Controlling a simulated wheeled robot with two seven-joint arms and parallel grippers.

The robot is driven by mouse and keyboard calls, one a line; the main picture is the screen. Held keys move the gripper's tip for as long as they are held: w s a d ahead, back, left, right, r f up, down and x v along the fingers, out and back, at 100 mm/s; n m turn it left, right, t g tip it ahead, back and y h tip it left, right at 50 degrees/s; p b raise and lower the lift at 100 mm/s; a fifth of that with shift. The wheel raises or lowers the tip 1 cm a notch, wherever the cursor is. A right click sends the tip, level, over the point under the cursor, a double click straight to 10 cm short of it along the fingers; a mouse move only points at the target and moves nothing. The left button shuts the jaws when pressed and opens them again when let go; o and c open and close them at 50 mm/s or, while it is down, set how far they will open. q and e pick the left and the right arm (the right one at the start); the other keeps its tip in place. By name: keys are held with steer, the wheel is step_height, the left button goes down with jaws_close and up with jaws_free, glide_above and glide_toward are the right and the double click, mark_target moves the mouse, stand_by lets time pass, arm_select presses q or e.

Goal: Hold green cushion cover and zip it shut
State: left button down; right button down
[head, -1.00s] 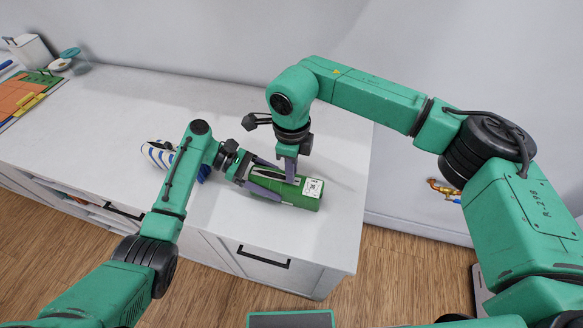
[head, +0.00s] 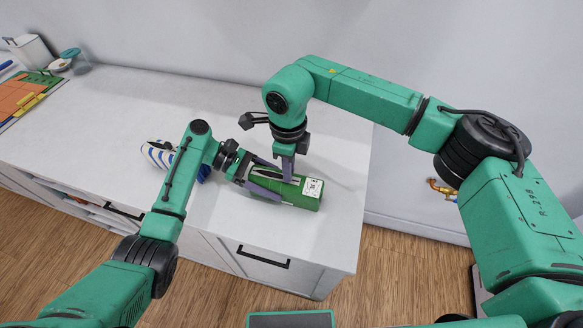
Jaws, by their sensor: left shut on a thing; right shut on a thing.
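The green cushion cover (head: 292,196) lies on the white countertop as a box-like green shape, with a white printed label (head: 312,187) at its right end. A pale zip strip (head: 272,176) runs along its top. My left gripper (head: 266,184) is shut on the left part of the cover, one finger on each side. My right gripper (head: 288,176) points down from above and is shut at the zip line on top of the cover. The zip pull itself is hidden by the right fingers.
A blue-and-white striped item (head: 160,154) lies behind my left arm. A white container (head: 31,50), a teal-lidded jar (head: 73,60) and an orange-green board (head: 20,96) stand at the far left. The white countertop (head: 225,105) is clear behind the cover.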

arm_select(q)
steer(key=shift+a, duration=0.1)
arm_select(e)
steer(key=w+a, duration=0.1)
steer(key=a, duration=0.2)
steer(key=w+a, duration=0.1)
steer(key=a, duration=0.2)
steer(key=w+a, duration=0.1)
steer(key=a, duration=0.2)
arm_select(q)
steer(key=shift+s, duration=0.1)
arm_select(e)
steer(key=shift+r, duration=0.1)
steer(key=c, duration=0.8)
jaws_free()
steer(key=shift+d, duration=0.1)
steer(key=shift+s, duration=0.1)
step_height(320, 180, up, 12)
steer(key=shift+f, duration=0.1)
